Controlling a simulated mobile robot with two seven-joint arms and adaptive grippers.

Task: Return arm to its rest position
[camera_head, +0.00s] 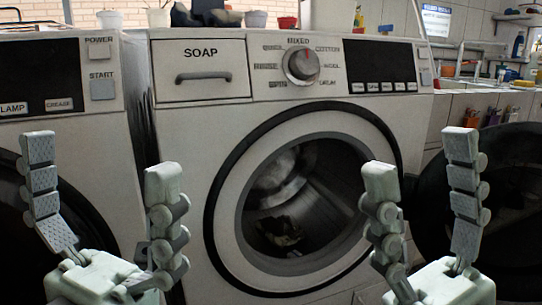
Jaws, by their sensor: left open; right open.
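My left gripper (102,185) is at the lower left, its fingers spread wide and empty, in front of the gap between two washing machines. My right gripper (421,185) is at the lower right, also spread wide and empty, in front of the right side of the middle washing machine (165,125). Both point upward. The machine's round drum opening (310,190) lies between the grippers, with a crumpled dark and tan item (281,231) inside. I cannot tell whether either gripper touches a machine.
The soap drawer (200,70) is shut, with a knob (302,65) to its right. A dark round door (490,200) stands open at the right, behind my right gripper. Another machine (55,110) is at the left. Cups and pots (256,19) stand on top.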

